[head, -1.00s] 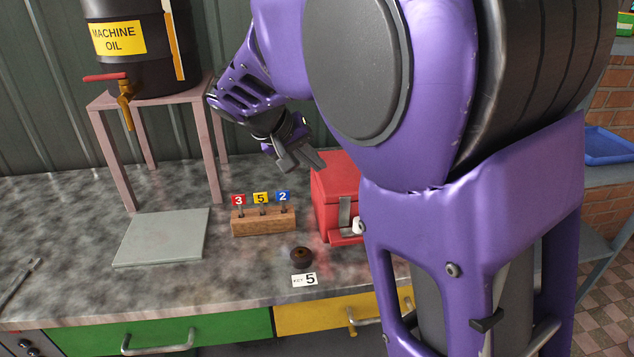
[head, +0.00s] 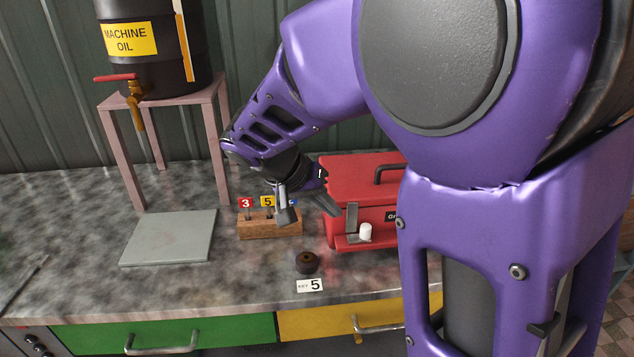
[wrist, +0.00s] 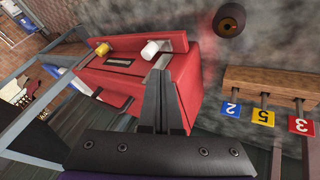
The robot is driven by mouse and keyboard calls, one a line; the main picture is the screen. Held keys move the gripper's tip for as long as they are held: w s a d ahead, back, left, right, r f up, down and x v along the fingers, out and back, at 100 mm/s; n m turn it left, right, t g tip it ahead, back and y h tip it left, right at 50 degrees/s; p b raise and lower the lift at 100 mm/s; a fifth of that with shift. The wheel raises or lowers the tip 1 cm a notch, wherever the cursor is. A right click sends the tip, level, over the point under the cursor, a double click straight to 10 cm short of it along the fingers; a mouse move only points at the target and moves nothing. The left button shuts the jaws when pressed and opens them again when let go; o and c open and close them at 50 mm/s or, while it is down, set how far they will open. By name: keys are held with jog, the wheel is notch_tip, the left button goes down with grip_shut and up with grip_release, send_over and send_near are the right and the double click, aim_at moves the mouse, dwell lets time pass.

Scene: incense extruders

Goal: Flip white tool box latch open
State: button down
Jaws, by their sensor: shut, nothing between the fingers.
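The red tool box (head: 360,177) stands on the bench, partly hidden by my arm in the head view. Its white latch knob (head: 365,232) is on the front, beside a grey metal strip (head: 352,219). In the wrist view the white knob (wrist: 151,49) is at upper middle and a yellow knob (wrist: 103,49) is to its left. My gripper (wrist: 160,78) is shut and empty, its fingers together and pointing toward the box. In the head view my gripper (head: 328,204) is at the box's left front corner, above the knob. Contact with the box cannot be told.
A wooden block (head: 262,228) with numbered keys stands just left of the box. A dark round piece (head: 307,262) and a "KEY 5" card (head: 309,285) lie in front. A grey plate (head: 170,237) and an oil drum stand (head: 165,98) are further left.

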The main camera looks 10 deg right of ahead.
aim_at(368, 226)
jog(key=x, duration=0.8)
jog(key=shift+b, duration=0.4)
jog(key=d+b, duration=0.1)
jog(key=d, duration=0.3)
jog(key=shift+d+f+b, duration=0.1)
jog(key=shift+b, duration=0.25)
jog(key=shift+r, duration=0.2)
